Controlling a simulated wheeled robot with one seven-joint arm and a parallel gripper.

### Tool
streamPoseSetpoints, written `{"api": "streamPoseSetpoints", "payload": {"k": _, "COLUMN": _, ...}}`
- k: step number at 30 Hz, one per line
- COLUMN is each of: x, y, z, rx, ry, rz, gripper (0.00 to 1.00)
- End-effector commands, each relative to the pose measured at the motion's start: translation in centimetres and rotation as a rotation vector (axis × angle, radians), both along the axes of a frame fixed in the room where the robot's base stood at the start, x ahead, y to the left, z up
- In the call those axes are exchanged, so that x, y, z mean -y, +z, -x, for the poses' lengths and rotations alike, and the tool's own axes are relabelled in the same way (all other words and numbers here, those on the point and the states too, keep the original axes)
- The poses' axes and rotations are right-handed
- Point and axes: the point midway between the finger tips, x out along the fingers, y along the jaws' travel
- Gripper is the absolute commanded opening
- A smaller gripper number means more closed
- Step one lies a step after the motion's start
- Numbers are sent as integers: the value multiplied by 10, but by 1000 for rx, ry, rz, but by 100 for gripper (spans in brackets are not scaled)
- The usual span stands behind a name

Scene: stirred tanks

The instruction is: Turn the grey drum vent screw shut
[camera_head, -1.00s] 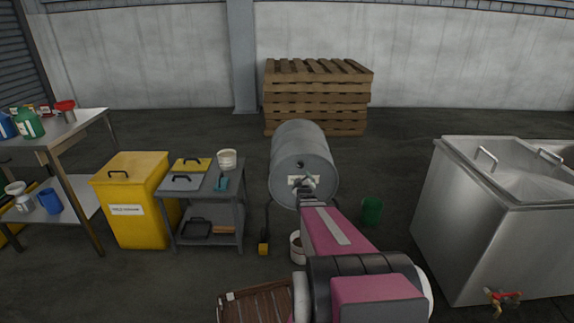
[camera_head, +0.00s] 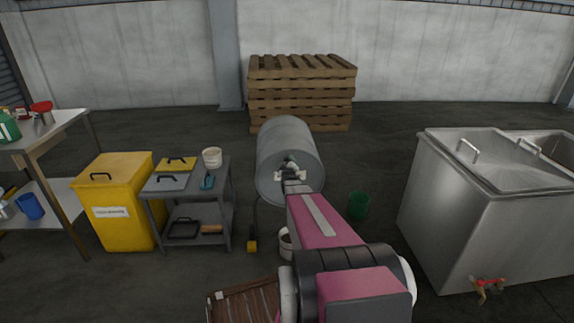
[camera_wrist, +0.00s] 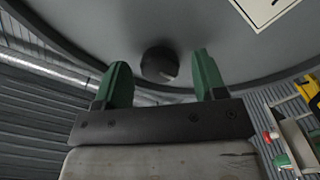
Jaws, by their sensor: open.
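The grey drum (camera_head: 287,140) lies on its side in the head view, its round end facing me. My gripper (camera_head: 291,172) is in front of that end and hides part of it. In the wrist view the drum's end (camera_wrist: 210,30) fills the top. A dark round fitting (camera_wrist: 160,64), seemingly the vent screw, stands on it near the rim. My gripper's green fingers (camera_wrist: 158,82) are open, one on each side of the fitting in the picture, with gaps to both. I cannot tell how far the fingertips are from the drum's face.
A grey cart (camera_head: 186,182) and a yellow bin (camera_head: 122,225) stand left of the drum. A steel tank (camera_head: 480,200) stands right. A green bucket (camera_head: 358,206) and a white pot (camera_head: 286,244) are on the floor nearby. Pallets (camera_head: 301,93) are stacked behind.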

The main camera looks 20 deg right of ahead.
Motion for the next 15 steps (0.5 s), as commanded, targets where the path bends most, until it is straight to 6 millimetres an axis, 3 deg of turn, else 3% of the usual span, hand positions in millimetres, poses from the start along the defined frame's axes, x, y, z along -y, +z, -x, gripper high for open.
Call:
{"api": "streamPoseSetpoints", "payload": {"k": 7, "x": 0, "y": 0, "z": -1, "rx": 0, "ry": 0, "rz": 0, "gripper": 64}}
{"api": "streamPoseSetpoints", "payload": {"k": 8, "x": 0, "y": 0, "z": -1, "rx": 0, "ry": 0, "rz": 0, "gripper": 58}}
{"api": "streamPoseSetpoints", "payload": {"k": 12, "x": 0, "y": 0, "z": -1, "rx": 0, "ry": 0, "rz": 0, "gripper": 15}}
{"api": "streamPoseSetpoints", "payload": {"k": 15, "x": 0, "y": 0, "z": -1, "rx": 0, "ry": 0, "rz": 0, "gripper": 15}}
